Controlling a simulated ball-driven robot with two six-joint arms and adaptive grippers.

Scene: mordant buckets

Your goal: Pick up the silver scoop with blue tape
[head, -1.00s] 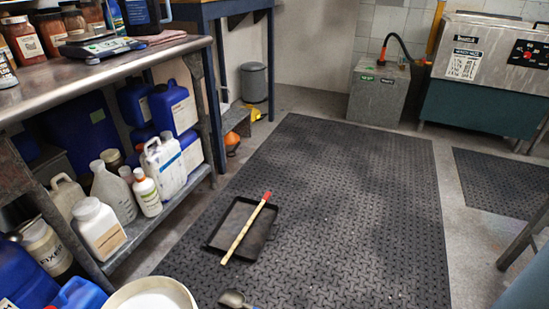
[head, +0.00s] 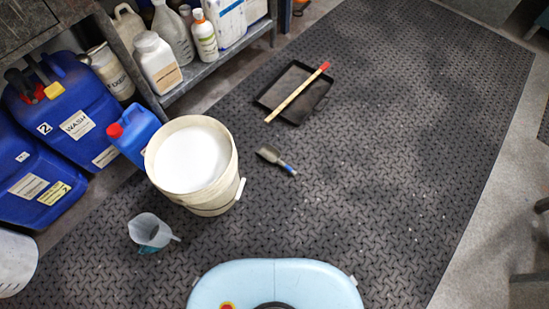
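The silver scoop (head: 268,153) lies on the dark patterned floor mat in the head view, right of the white bucket and apart from it. Its handle with blue tape (head: 288,168) points toward the lower right. Neither of my grippers is in view.
A cream bucket (head: 212,203) filled with white material stands left of the scoop. A black tray (head: 310,110) with a red-tipped wooden stick (head: 298,92) lies beyond the scoop. Blue canisters (head: 75,118) stand at left. The mat (head: 400,170) is clear to the right.

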